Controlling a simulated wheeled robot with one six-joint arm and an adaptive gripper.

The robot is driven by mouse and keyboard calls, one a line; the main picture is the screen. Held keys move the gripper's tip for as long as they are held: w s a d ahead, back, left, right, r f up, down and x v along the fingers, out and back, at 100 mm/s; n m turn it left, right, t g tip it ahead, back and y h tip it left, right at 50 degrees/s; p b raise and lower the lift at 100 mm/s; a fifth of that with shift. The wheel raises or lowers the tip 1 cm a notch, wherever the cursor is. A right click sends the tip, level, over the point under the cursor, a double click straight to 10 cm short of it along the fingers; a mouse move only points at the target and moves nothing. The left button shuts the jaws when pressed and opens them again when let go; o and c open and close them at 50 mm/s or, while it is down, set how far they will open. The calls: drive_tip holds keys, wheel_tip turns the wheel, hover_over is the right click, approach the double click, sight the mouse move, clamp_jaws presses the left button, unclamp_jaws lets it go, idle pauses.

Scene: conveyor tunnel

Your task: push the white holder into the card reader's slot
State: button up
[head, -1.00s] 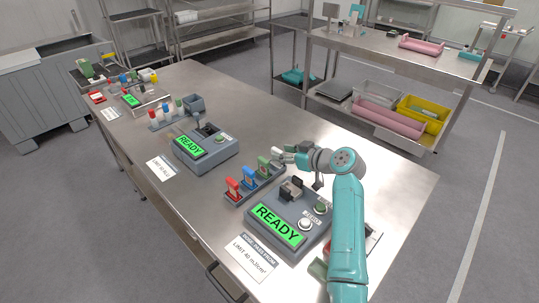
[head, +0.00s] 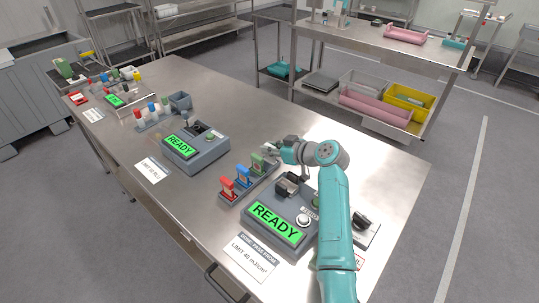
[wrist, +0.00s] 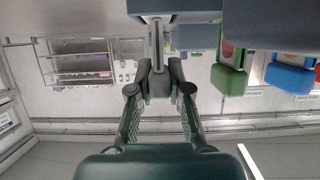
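The card reader (head: 283,222) stands near the front of the steel table, with a green READY screen and a dark slot piece (head: 290,184) at its back. A rack behind it holds the red holder (head: 228,187), blue holder (head: 243,177) and green holder (head: 258,162). My gripper (head: 270,151) is at the rack's far end, beyond the green holder. In the wrist view, my gripper's fingers (wrist: 159,75) converge on the pale grey-white holder (wrist: 158,50). They appear shut on it, though the contact is partly hidden. Whether it has left the rack is unclear.
The green holder (wrist: 229,76) and blue holder (wrist: 289,78) are close beside my gripper in the wrist view. A second READY reader (head: 195,148) stands farther left. A dark-topped device (head: 362,222) lies right of my arm. The table's right side is mostly clear.

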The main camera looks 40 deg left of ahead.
sight(270, 145)
clamp_jaws()
drive_tip(key=shift+r, duration=0.15)
drive_tip(key=shift+r, duration=1.4)
drive_tip(key=shift+r, duration=0.5)
